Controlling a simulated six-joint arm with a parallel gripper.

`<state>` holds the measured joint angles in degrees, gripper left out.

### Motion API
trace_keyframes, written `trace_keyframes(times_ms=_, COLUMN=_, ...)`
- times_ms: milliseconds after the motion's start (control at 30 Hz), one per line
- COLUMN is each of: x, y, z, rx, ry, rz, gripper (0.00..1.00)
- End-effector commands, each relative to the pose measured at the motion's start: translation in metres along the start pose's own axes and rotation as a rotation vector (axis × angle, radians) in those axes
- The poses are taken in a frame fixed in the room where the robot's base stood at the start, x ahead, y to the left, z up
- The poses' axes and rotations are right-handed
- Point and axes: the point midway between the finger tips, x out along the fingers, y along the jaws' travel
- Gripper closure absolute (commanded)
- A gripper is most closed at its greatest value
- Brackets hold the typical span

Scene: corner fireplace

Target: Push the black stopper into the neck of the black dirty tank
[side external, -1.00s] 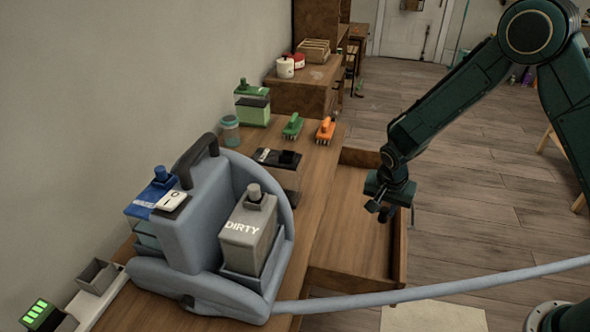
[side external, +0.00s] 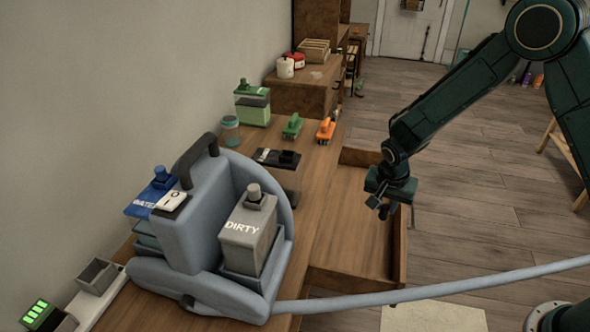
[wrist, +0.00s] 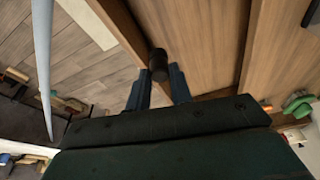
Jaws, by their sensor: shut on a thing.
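My gripper (side external: 383,207) hangs over the open drawer, to the right of the bench. In the wrist view, my gripper's two fingers (wrist: 159,78) are shut on the black stopper (wrist: 158,62), a small dark cylinder at their tips. In the side view the stopper is too small and dark to tell apart from the fingers. A tank with a black lid (side external: 273,157) stands on the bench behind the grey machine, well left of my gripper. Its lower part is partly hidden, and its neck and lid label are unclear. A grey tank marked DIRTY (side external: 247,232) sits in the machine.
The grey machine (side external: 196,230) fills the near bench, its hose (side external: 440,291) running right. The wooden drawer (side external: 350,230) stands open. A blue-lidded tank (side external: 152,190), green-lidded tank (side external: 252,100), jar (side external: 229,130), and green (side external: 292,126) and orange (side external: 326,130) brushes are on the bench.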

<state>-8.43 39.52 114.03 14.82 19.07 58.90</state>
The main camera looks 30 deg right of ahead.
Motion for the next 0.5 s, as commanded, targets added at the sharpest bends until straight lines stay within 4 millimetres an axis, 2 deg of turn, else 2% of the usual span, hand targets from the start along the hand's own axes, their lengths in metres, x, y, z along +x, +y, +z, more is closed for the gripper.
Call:
trace_keyframes(times_ms=367, x=-0.0006, y=-0.0001, z=-0.0002, rx=0.000, ry=0.000, rz=0.000, gripper=0.99)
trace_keyframes(times_ms=500, x=-0.0067, y=-0.0006, z=-0.0022, rx=0.001, ry=0.001, rz=-0.002, gripper=0.99)
